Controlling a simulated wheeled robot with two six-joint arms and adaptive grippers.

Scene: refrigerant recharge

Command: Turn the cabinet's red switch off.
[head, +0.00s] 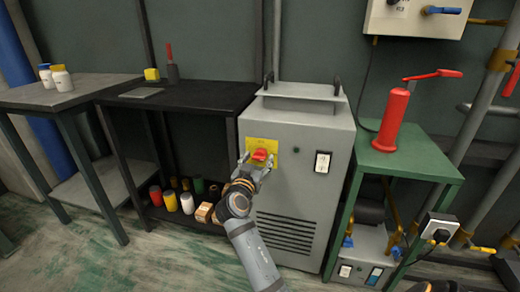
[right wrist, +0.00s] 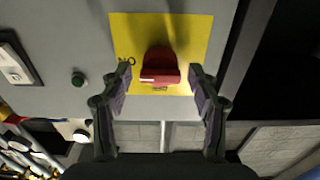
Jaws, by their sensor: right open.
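The grey cabinet (head: 298,195) stands on the floor in the middle of the head view. Its red switch (head: 260,155) sits on a yellow plate (head: 268,143) at the upper left of the cabinet's front. My right gripper (head: 257,167) is open in front of the switch. In the right wrist view the red switch (right wrist: 160,66) shows between the two fingertips of the right gripper (right wrist: 160,80), with a gap on each side. Lettering on the yellow plate (right wrist: 125,30) appears upside down beside the switch. My left gripper is not in view.
A green table (head: 415,165) with a red hand pump (head: 392,120) stands to the right. A black shelf (head: 190,97) stands left, with several bottles below.

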